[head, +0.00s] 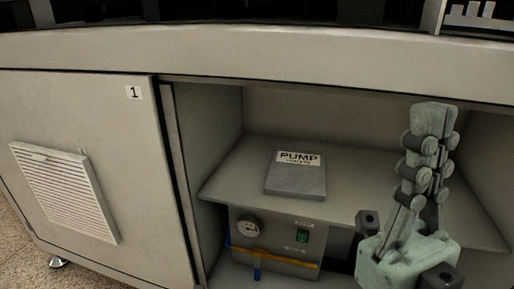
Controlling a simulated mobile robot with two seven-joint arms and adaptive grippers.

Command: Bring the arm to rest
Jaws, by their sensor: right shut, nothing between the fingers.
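My right gripper (432,115) stands upright at the right of the head view, fingers pointing up. It is shut with nothing between its fingers. It is in front of the right part of an open cabinet bay and hides part of the shelf (230,190) and the bay's back wall. My left gripper is not in view.
A grey slab labelled PUMP (296,180) lies on the shelf. Below it is a pump unit (275,262) with a gauge, a green switch and an orange hose. A vented panel marked 1 (110,130) is at the left. A thick ledge (250,55) runs above the bay.

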